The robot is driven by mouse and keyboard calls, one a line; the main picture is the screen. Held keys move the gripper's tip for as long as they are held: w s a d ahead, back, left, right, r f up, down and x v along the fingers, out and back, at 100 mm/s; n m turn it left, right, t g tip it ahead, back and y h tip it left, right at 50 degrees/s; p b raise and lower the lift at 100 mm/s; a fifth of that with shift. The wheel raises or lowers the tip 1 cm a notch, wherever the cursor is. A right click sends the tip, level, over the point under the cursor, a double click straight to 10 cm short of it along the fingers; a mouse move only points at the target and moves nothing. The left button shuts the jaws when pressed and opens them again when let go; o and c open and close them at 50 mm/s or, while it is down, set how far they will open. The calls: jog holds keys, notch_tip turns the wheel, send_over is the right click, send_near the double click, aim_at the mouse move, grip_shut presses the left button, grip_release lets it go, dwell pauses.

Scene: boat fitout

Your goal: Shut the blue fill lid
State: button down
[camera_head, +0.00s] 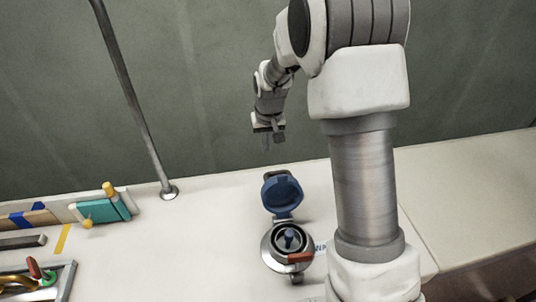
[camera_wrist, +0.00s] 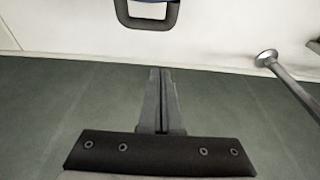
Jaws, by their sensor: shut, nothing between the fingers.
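The blue fill lid (camera_head: 282,193) stands open and upright on the far side of the round metal filler (camera_head: 270,252) in the head view. The filler's opening is uncovered, with a blue part in its middle and a red piece on its near right rim. My gripper (camera_head: 274,141) hangs above and behind the lid, apart from it. In the wrist view my gripper (camera_wrist: 161,72) is shut and empty. A dark loop (camera_wrist: 147,20), seemingly part of the lid, shows at the top of that view, beyond the fingertips.
A metal post (camera_head: 137,105) rises from the white deck (camera_head: 203,215) left of the lid, and its foot also shows in the wrist view (camera_wrist: 267,58). A rack with a teal block (camera_head: 103,210) and tools lie farther left. Deck around the filler's left is clear.

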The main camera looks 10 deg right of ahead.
aim_at(279, 186)
notch_tip(279, 186, down, 8)
jog(key=s, duration=0.1)
jog(key=shift+s, duration=0.25)
dwell(0.4)
jog(key=shift+r+b, duration=0.2)
jog(key=shift+b, duration=0.2)
